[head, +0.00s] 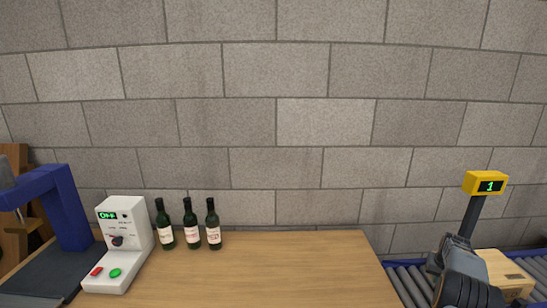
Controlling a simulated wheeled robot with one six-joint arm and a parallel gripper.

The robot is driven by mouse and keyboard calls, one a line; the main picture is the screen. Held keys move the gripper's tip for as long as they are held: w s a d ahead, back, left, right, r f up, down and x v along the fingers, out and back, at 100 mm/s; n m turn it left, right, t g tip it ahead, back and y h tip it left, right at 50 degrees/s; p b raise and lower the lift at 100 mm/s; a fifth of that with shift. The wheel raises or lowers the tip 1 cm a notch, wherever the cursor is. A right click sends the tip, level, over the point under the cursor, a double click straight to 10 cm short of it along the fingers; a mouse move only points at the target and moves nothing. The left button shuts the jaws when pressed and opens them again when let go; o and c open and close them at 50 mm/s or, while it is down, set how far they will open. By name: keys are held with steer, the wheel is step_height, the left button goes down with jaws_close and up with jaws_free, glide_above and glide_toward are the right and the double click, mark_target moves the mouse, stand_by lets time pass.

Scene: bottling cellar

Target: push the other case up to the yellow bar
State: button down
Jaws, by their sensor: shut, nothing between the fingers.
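A light wooden case (506,274) sits on the roller conveyor (405,283) at the far right. Only this one case shows. My gripper (453,247) is just left of the case in the picture and partly covers its left side. The gripper is seen from behind, shut and empty; I cannot tell whether it touches the case. No yellow bar shows on the visible rollers. A yellow display (485,183) reading "1" stands on a dark post behind the case.
A wooden bench (290,270) fills the middle, its right edge beside the conveyor. On it stand several things: three dark green bottles (189,225), a white control box (121,242) reading "OFF", and a blue arch (67,207) over a dark belt. A block wall closes the back.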

steer(key=shift+d+p, duration=0.8)
steer(key=shift+d, duration=2.2)
steer(key=shift+a+f, duration=0.1)
steer(key=shift+a+b, duration=0.5)
steer(key=shift+b, duration=0.1)
steer(key=shift+s, duration=0.15)
steer(key=shift+s+b, duration=0.45)
steer(key=shift+s, duration=0.05)
